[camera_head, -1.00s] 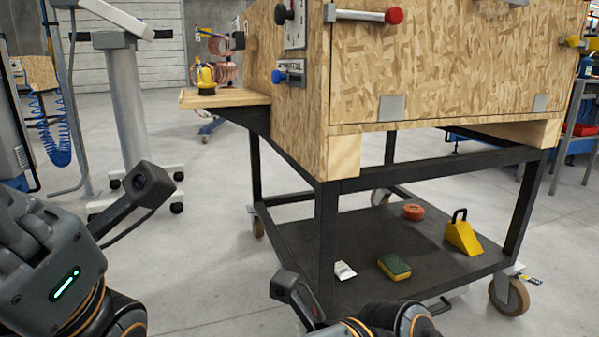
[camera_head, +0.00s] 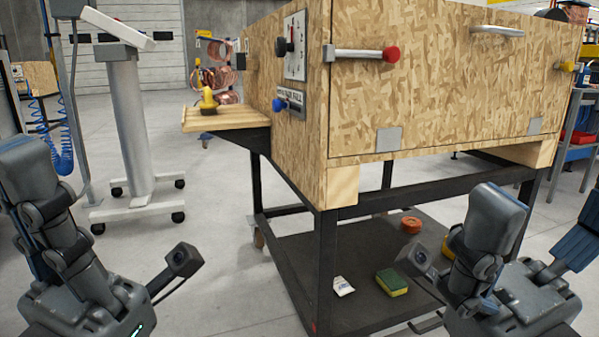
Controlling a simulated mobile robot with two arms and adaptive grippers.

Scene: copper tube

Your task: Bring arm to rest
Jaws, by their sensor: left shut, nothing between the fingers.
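My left gripper (camera_head: 28,165) is at the left edge, fingers pointing up, shut and empty. Its far side is partly cut off by the picture edge. The small dark camera on its wrist (camera_head: 183,259) sticks out to the right. My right gripper (camera_head: 545,215) is at the lower right, in front of the cart's lower shelf. Its fingers point up and stand apart, with nothing seen between them. Both grippers are in the air, clear of the wooden box (camera_head: 440,95).
The box stands on a black wheeled cart (camera_head: 325,265). A side shelf (camera_head: 228,119) juts left with a yellow-and-black item (camera_head: 208,102). The lower shelf holds a sponge (camera_head: 391,283), an orange roll (camera_head: 411,225) and a white packet (camera_head: 343,286). A grey stand (camera_head: 130,120) is behind left.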

